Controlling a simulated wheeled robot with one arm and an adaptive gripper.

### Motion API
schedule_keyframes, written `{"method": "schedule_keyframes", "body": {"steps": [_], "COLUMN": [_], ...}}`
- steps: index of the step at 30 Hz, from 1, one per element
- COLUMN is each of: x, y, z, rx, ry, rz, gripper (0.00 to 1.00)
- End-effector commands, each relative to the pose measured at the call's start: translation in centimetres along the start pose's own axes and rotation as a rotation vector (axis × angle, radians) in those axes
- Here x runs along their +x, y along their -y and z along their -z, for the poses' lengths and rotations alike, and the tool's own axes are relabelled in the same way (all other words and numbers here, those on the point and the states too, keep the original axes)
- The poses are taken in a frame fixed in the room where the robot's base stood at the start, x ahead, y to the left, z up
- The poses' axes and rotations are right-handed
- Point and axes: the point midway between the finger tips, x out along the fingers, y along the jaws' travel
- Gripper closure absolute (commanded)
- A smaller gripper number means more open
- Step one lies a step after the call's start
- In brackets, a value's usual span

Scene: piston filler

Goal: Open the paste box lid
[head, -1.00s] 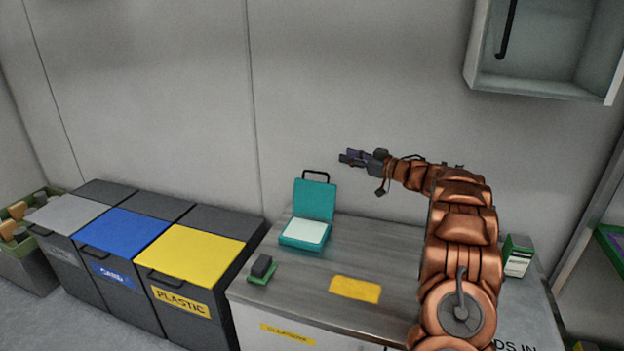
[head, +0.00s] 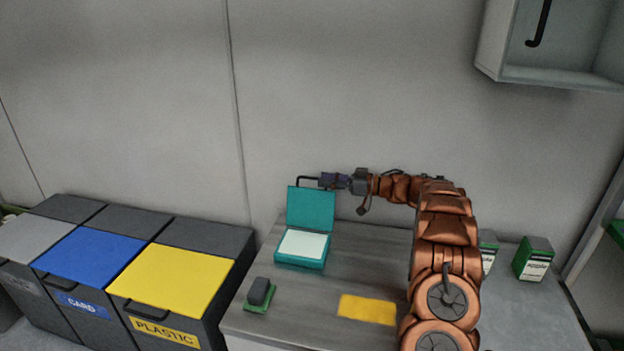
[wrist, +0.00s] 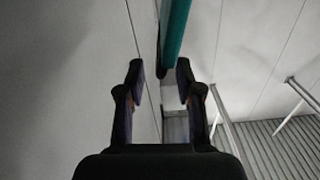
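The teal paste box (head: 301,264) stands on the grey counter with a pale surface inside it. Its lid (head: 311,208) stands upright at the back, open, with a dark handle (head: 307,180) on the top edge. My gripper (head: 324,181) is at the lid's top right corner, by the handle; the head view does not show whether they touch. In the wrist view my gripper (wrist: 160,72) is open with its fingers apart. The lid's teal edge (wrist: 176,30) shows beyond the fingertips, and nothing is clearly clamped between them.
The counter (head: 370,262) bears a yellow patch (head: 367,310), a dark block on a green base (head: 260,294) and green-and-white boxes (head: 533,260) at the right. Bins with grey, blue and yellow lids (head: 172,280) stand at left. An open cabinet (head: 555,45) hangs upper right.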

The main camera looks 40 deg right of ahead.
Motion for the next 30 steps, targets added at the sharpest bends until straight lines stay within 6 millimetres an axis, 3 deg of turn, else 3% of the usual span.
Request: {"method": "schedule_keyframes", "body": {"steps": [3,9,19,28,30], "x": [2.0,4.2,4.5,4.5,4.5], "y": [0.0,0.0,-0.1,-0.1,-0.1], "z": [-0.1,0.0,0.0,0.0,0.0], "rx": [0.000,0.000,0.000,0.000,0.000], "ry": [0.001,-0.001,-0.001,-0.001,-0.001], "rz": [0.002,0.000,-0.003,-0.004,-0.004], "gripper": [0.65,0.65,0.66,0.97,1.00]}}
